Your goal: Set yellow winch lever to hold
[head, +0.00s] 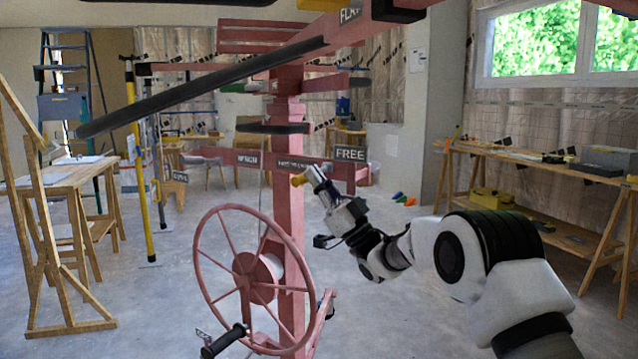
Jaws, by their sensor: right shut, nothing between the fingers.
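The yellow winch lever's end (299,180) shows as a small yellow knob in front of the pink lift post, a little above the large pink winch wheel (200,272). The rest of the lever is hard to make out. My right gripper (313,178) comes in from the right, its fingertips shut and empty right beside the knob. I cannot tell whether they touch it. A FREE label (350,153) is just right of and above the gripper. A smaller dark label (180,177) is to the left, its word too small to read surely. My left gripper is not in view.
The pink lift post (289,130) stands in the middle, with a long black-padded arm (210,88) reaching left. The wheel's black handle (223,341) sticks out low in front. A wooden workbench (540,168) is on the right and trestles on the left. Floor between is clear.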

